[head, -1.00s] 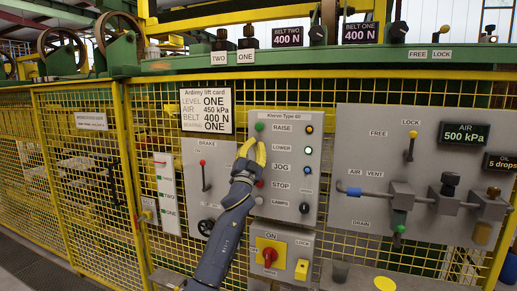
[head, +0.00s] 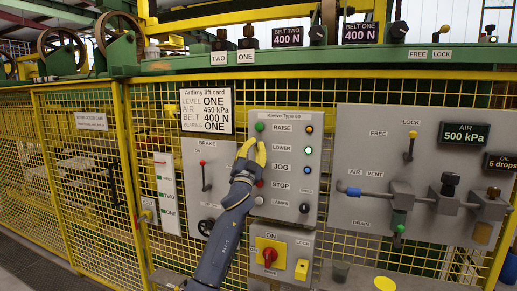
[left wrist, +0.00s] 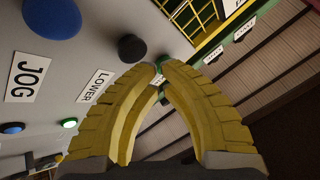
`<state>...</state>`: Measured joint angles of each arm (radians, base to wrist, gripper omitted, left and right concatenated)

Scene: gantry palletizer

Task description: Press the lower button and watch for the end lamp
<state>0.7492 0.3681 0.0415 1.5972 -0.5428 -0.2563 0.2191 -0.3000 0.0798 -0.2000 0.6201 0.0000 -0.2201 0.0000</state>
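The control panel (head: 284,185) carries a column of labelled buttons. In the left wrist view the lower button (left wrist: 132,47) is a black knob beside its LOWER label; in the head view my fingers hide it. My left gripper (head: 252,143) is in front of the panel, its yellow fingers arched together at the tips (left wrist: 160,67), with nothing seen between them. The tips lie beside the lower button in the wrist view, apart from it in the picture; depth is unclear. Of the lamps, a green one (head: 308,147) glows beside LOWER. No lamp is labelled end. My right gripper is not in view.
The green raise button (head: 260,127) is just above my fingertips, and the red stop button (head: 260,183) is below. The blue jog button (left wrist: 57,17) shows in the wrist view. A brake panel (head: 192,185) is at left, an air panel (head: 365,150) at right.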

